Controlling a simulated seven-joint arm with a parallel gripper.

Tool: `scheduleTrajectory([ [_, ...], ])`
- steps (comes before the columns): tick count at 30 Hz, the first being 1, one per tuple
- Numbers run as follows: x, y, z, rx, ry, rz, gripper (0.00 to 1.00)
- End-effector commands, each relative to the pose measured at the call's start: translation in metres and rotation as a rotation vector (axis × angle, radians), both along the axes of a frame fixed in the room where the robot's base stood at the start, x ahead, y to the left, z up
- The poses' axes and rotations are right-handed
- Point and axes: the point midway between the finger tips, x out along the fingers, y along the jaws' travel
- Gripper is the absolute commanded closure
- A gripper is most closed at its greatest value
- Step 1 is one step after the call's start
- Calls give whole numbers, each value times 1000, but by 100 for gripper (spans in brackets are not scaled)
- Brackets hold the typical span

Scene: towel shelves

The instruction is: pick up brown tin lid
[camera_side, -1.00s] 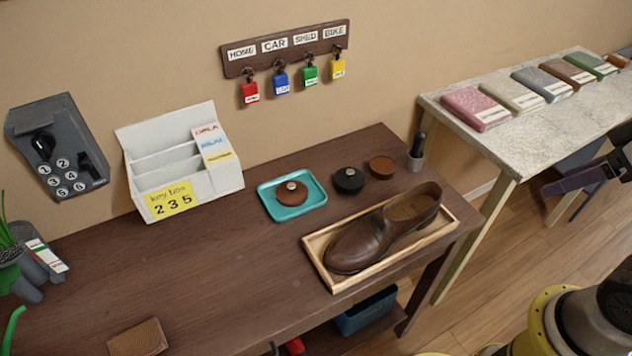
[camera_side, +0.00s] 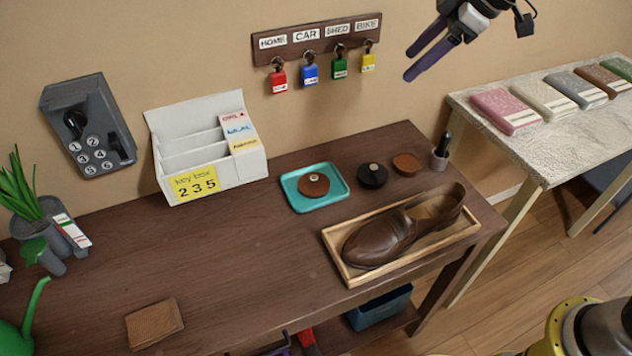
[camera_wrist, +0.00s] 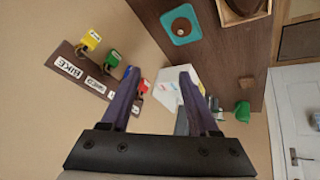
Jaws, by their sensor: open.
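The brown tin lid (camera_side: 313,186), round with a small pale knob, lies on a teal tray (camera_side: 335,200) on the dark wooden table. In the wrist view the lid (camera_wrist: 181,29) shows near the top, on the teal tray (camera_wrist: 194,37). A black round lid or tin (camera_side: 372,176) and a brown round tin (camera_side: 407,164) stand to the right of the tray. My gripper (camera_side: 408,64) is high above the table at the upper right, up and to the right of the lid. Its purple fingers are apart and empty; they also show in the wrist view (camera_wrist: 159,72).
A brown shoe (camera_side: 395,237) sits in a wooden tray (camera_side: 345,270) in front of the tins. A white key box (camera_side: 205,170) stands left of the teal tray. Padlocks hang from a wall rack (camera_side: 300,48). The table's left middle is mostly clear.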

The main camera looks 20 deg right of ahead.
Motion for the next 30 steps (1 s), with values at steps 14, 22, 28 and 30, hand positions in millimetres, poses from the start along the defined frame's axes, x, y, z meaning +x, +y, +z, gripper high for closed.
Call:
scheduleTrajectory([
  [14, 75, 83, -163, -12, 218, 147, 39],
  [22, 74, 97, -200, -19, 247, 159, 39],
  [28, 81, 110, -234, -18, 246, 158, 39],
  [30, 83, 113, -243, -18, 244, 158, 39],
])
